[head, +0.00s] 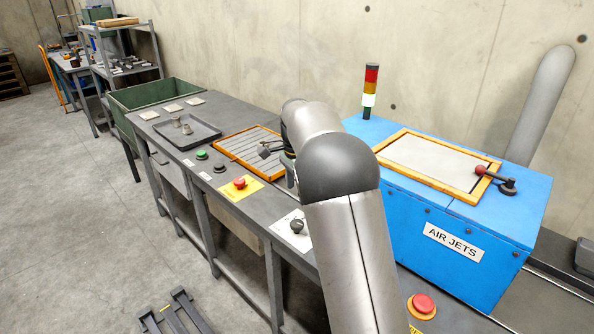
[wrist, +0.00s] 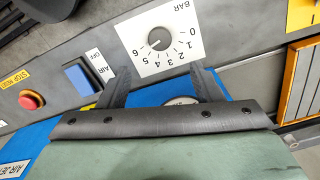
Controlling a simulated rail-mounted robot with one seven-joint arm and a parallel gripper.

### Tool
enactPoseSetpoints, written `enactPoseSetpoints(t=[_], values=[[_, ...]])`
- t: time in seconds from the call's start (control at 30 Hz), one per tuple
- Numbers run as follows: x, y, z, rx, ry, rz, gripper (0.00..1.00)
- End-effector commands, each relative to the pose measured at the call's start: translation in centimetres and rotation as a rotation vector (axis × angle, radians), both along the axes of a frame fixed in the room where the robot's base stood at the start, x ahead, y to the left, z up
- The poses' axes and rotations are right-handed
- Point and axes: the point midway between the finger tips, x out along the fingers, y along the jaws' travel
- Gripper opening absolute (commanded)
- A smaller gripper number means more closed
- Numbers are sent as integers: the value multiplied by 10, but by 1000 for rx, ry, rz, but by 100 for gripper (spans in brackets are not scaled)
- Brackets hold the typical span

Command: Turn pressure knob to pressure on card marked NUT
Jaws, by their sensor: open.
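The pressure knob (head: 296,226) is a small dark knob on a white plate at the bench's front edge. In the wrist view the knob (wrist: 160,39) sits on a white dial plate (wrist: 142,66) marked BAR with numbers 0 to 6, seen upside down. I cannot tell clearly which number the knob points to. My gripper (wrist: 158,72) is open and empty, its two dark fingers apart near the plate's numbered edge, not around the knob.
A blue AIR JETS cabinet (head: 456,220) stands right of my arm, with a red-knobbed lever (head: 480,171). A red button on a yellow plate (head: 240,183) and a green button (head: 202,154) are left of the dial. A blue switch (wrist: 80,77) and red button (wrist: 31,99) are also near.

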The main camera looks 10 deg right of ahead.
Motion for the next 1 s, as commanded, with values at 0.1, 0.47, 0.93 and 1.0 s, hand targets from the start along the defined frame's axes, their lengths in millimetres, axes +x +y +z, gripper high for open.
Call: enactPoseSetpoints(t=[0.1, 0.47, 0.93, 1.0], values=[[1, 0, 26, 0, -2, 0, 59], [0, 0, 55, 0, 0, 0, 59], [-42, -4, 68, 24, -5, 142, 59], [-76, -4, 73, 39, -11, 257, 59]])
